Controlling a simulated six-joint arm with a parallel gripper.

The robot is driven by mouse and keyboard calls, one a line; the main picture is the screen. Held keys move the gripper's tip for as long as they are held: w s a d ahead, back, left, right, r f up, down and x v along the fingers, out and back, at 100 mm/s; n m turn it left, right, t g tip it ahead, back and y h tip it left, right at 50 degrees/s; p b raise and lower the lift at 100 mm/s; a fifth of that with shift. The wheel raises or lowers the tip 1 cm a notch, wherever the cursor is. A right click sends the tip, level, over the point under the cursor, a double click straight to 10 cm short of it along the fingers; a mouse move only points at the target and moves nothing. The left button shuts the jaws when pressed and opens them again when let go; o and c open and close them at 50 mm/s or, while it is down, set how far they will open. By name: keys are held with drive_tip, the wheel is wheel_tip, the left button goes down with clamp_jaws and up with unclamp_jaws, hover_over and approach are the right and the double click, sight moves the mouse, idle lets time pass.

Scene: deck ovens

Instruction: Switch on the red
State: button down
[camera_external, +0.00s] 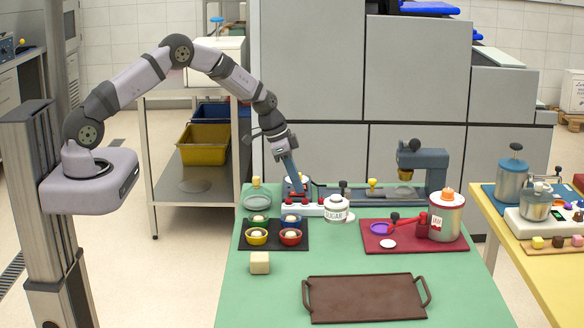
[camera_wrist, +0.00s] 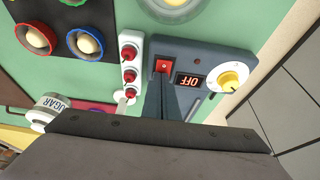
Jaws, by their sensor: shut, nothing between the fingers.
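A red switch (camera_wrist: 164,66) sits on a dark grey control panel (camera_wrist: 196,57) in the wrist view. Beside it are a small display (camera_wrist: 188,81) reading OFF and a white and yellow dial (camera_wrist: 229,77). My gripper (camera_wrist: 163,82) is shut and empty, its fingertips right at the lower edge of the red switch; I cannot tell whether they touch it. In the external view my gripper (camera_external: 298,190) points down at the left end of the dark grey machine (camera_external: 425,158) and hides the switch there.
A white strip with red knobs (camera_wrist: 129,64) lies just left of the panel. A sugar jar (camera_external: 336,209), a black tray (camera_external: 272,243) of coloured bowls, and a red tray (camera_external: 400,245) with a canister stand nearby. A brown tray (camera_external: 365,298) lies in front on the green table.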

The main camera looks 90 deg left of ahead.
drive_tip(key=shift+f, duration=0.1)
drive_tip(key=shift+s+f, duration=0.1)
idle(0.3)
drive_tip(key=shift+s+d+f+b, duration=0.1)
drive_tip(key=shift+s+b, duration=0.35)
drive_tip(key=shift+s, duration=0.4)
drive_tip(key=shift+s+r+p, duration=0.1)
drive_tip(key=shift+r+p, duration=0.2)
drive_tip(key=shift+r, duration=0.25)
drive_tip(key=b+v, duration=0.2)
drive_tip(key=v, duration=1.1)
drive_tip(key=shift+b, duration=0.45)
